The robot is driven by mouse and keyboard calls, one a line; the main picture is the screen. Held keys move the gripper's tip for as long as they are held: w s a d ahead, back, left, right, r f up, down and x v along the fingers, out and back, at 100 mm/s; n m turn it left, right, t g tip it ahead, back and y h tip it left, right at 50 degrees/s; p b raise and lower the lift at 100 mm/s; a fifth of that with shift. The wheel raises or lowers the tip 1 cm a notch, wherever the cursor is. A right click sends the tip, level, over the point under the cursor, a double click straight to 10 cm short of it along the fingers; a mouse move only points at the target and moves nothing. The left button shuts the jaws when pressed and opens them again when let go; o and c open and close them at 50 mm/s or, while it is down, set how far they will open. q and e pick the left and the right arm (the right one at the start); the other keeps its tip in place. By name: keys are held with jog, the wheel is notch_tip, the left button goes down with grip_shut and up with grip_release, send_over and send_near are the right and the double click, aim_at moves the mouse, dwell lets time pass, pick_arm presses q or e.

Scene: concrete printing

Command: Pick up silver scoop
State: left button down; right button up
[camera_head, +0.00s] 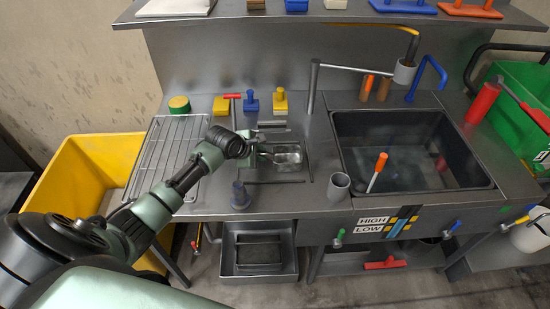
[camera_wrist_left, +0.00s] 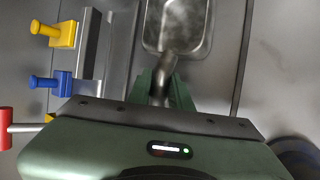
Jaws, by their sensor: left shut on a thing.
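The silver scoop (camera_head: 287,158) lies over a shallow recess in the steel counter, left of the sink, in the head view. In the left wrist view the scoop (camera_wrist_left: 178,25) is at the top, its handle running down between the fingers. My left gripper (camera_head: 258,153) is shut on the handle; it also shows in the left wrist view (camera_wrist_left: 162,92). Part of the handle is hidden by the gripper. I cannot tell whether the scoop touches the counter. My right gripper is not in view.
Blue and yellow stampers (camera_head: 251,102) (camera_head: 280,101) stand just behind. A dark sink (camera_head: 410,150) holding an orange-handled tool (camera_head: 377,171) is to the right, with a grey cup (camera_head: 338,186) before it. A wire rack (camera_head: 166,158) and yellow bin (camera_head: 78,175) are left.

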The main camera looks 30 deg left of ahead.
aim_at(261, 152)
pick_arm(q)
jog(key=shift+r, duration=0.1)
dwell(0.3)
notch_tip(261, 152, up, 20)
jog(key=b, duration=0.1)
dwell(0.3)
